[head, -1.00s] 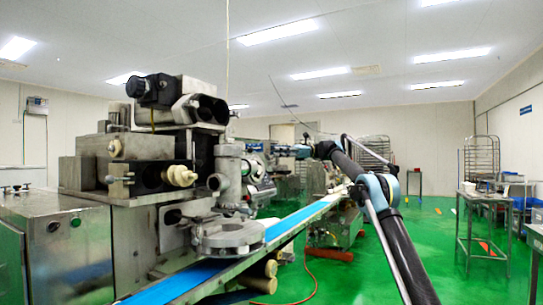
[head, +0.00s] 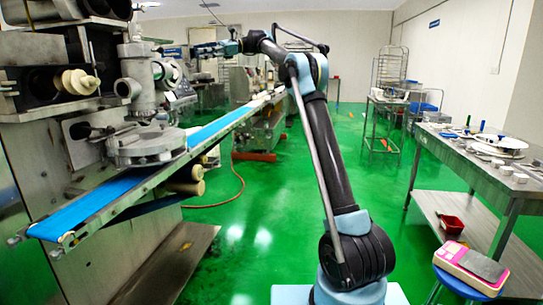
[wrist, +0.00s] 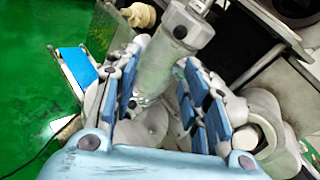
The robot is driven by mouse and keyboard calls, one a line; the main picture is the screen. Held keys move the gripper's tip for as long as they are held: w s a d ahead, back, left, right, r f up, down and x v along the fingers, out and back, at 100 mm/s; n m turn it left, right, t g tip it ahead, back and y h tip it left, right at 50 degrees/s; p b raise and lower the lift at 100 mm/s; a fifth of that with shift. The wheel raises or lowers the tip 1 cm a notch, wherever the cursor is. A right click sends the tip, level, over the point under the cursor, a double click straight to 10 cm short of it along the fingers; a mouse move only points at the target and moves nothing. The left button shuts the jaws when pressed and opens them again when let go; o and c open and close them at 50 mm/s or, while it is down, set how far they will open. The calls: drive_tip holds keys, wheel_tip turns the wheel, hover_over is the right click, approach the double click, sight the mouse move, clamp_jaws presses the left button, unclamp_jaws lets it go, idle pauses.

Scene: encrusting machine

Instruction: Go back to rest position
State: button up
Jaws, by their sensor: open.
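My arm reaches from the bottom right up and to the left in the head view. My gripper (head: 198,49) is at its end, near the upright metal column (head: 137,72) of the encrusting machine (head: 60,140). In the wrist view my gripper (wrist: 160,62) is open, with its blue-padded fingers apart. A grey metal cylinder (wrist: 172,58) of the machine shows between the fingers in the picture. I cannot tell how far beyond the fingertips it is, and I see nothing held.
A blue conveyor belt (head: 95,205) runs from the machine toward the back. Green floor (head: 250,215) is open between.

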drive_tip(key=s+d+f+n+t+h, duration=0.1)
drive_tip(key=s+d+f+t+h, duration=0.1)
drive_tip(key=s+d+f, duration=0.55)
drive_tip(key=s+d+f+n+t+h, duration=0.25)
drive_tip(key=s+d+f, duration=0.25)
drive_tip(key=s+d, duration=0.45)
drive_tip(key=s+d+f+n+t+h, duration=0.1)
drive_tip(key=s+d+f+t+h, duration=0.15)
drive_tip(key=s+d+f, duration=0.65)
drive_tip(key=s+d+f+n+t+h, duration=0.1)
drive_tip(key=s+d+f+h, duration=0.1)
drive_tip(key=s+d+f, duration=0.5)
drive_tip(key=s+d+f+n+t+h, duration=0.1)
drive_tip(key=s+d+f+n+h, duration=0.1)
drive_tip(key=s+d+f, duration=0.6)
drive_tip(key=s+d+f+n+t+h, duration=0.1)
drive_tip(key=s+d+f+h, duration=0.2)
drive_tip(key=s+d+f, duration=0.4)
wheel_tip(320, 180, down, 10)
drive_tip(key=shift+s+d+r, duration=0.25)
drive_tip(key=shift+s+d, duration=0.05)
drive_tip(key=shift+d, duration=0.75)
drive_tip(key=shift+n, duration=0.25)
